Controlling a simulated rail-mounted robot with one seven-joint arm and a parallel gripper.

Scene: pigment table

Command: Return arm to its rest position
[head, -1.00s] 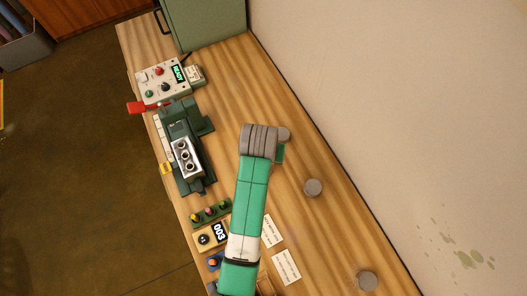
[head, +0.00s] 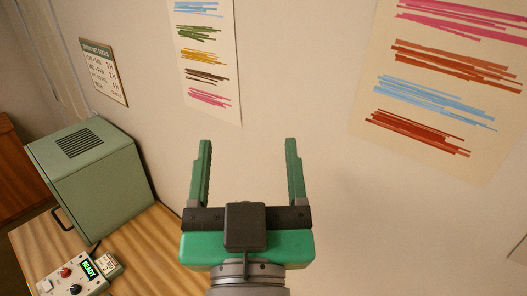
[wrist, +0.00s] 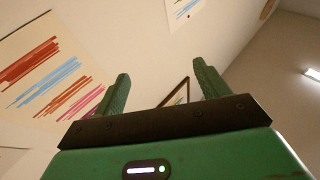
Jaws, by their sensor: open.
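My gripper (head: 248,160) is raised in front of the wall in the head view, with its two green fingers pointing up and spread wide apart. Nothing is between the fingers. In the wrist view my gripper (wrist: 160,90) also shows open and empty, with the wall and ceiling beyond it. Most of my arm is out of the head view below the gripper.
A green cabinet (head: 95,175) stands on the wooden table (head: 140,255) at the left. A control box (head: 70,275) with a lit READY display is at lower left. A sign (head: 104,72) and colour-stroke sheets (head: 205,60) hang on the wall. Space around the gripper looks clear.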

